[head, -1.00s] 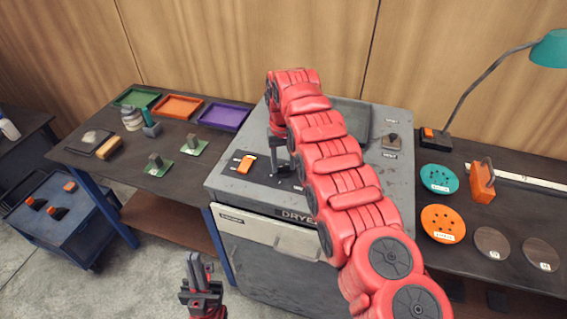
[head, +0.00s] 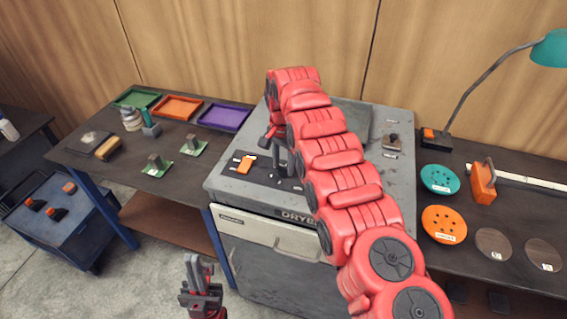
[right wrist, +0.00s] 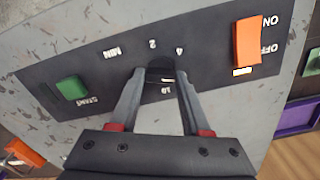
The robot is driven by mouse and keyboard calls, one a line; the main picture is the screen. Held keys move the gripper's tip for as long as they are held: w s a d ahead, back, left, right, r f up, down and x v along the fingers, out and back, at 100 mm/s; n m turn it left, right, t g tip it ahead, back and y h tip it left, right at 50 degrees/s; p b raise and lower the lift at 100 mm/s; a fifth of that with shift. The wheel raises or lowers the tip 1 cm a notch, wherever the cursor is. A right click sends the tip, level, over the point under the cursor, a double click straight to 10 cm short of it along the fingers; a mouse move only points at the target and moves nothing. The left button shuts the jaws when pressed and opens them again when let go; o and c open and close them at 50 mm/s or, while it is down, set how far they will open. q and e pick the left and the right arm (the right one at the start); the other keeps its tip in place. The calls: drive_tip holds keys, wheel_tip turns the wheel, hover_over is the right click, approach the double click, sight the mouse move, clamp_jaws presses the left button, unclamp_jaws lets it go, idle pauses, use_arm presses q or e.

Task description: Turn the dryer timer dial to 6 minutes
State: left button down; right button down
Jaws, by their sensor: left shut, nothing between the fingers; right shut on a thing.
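The dryer (head: 228,192) stands in the middle, with a dark control panel on its top. In the right wrist view the timer dial (right wrist: 160,70) is a small dark knob between the fingertips of my right gripper (right wrist: 160,78), which is shut on it. The printed marks 2, 4, 10 and MIN show around the dial; the fingers cover other parts, and I cannot tell which mark it points to. In the head view my right gripper (head: 284,165) is partly hidden by my arm. My left gripper (head: 199,272) is shut and empty, in front of the dryer.
An orange ON/OFF switch (right wrist: 248,42) and a green START button (right wrist: 71,88) sit on the same panel, either side of the dial. Tables with trays and parts flank the dryer. A blue cart (head: 60,215) stands at left.

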sight(284, 167)
drive_tip(key=shift+m, duration=0.8)
drive_tip(key=shift+c, duration=1.8)
unclamp_jaws()
drive_tip(key=shift+r, duration=0.1)
drive_tip(key=shift+r, duration=0.3)
wheel_tip(284, 167, up, 17)
drive_tip(key=p, duration=1.6)
drive_tip(key=shift+f, duration=0.2)
